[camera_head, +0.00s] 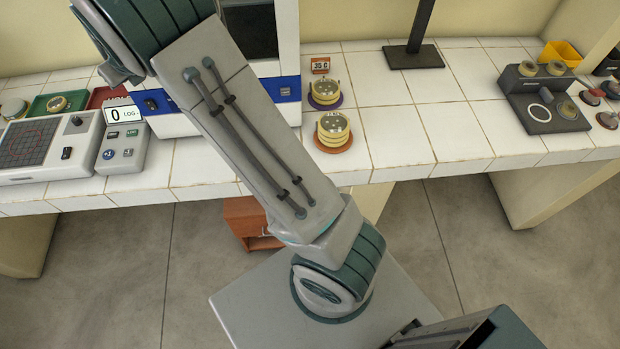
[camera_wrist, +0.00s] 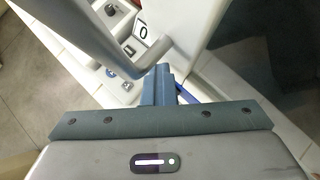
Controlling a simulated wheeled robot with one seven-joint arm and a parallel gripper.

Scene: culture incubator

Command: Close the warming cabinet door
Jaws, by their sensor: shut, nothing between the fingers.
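The warming cabinet (camera_head: 288,42) stands on the tiled bench, white with a dark window area and a blue lower strip. My arm crosses in front of it and hides much of it in the head view. I cannot tell there how far its door stands open. In the wrist view, a white panel (camera_wrist: 188,25) of the cabinet stands beside a dark area at the right. A grey bar handle (camera_wrist: 110,55) runs from the upper left and bends just beyond my fingertips. My gripper (camera_wrist: 163,76) is shut and empty, close to that handle; I cannot tell whether they touch.
Left of the cabinet are a grey LOG device (camera_head: 122,140) and a gridded instrument (camera_head: 45,148). Right of it, stacked dishes (camera_head: 333,128) sit on coloured discs near the bench edge. A black stand (camera_head: 413,56) is farther right.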

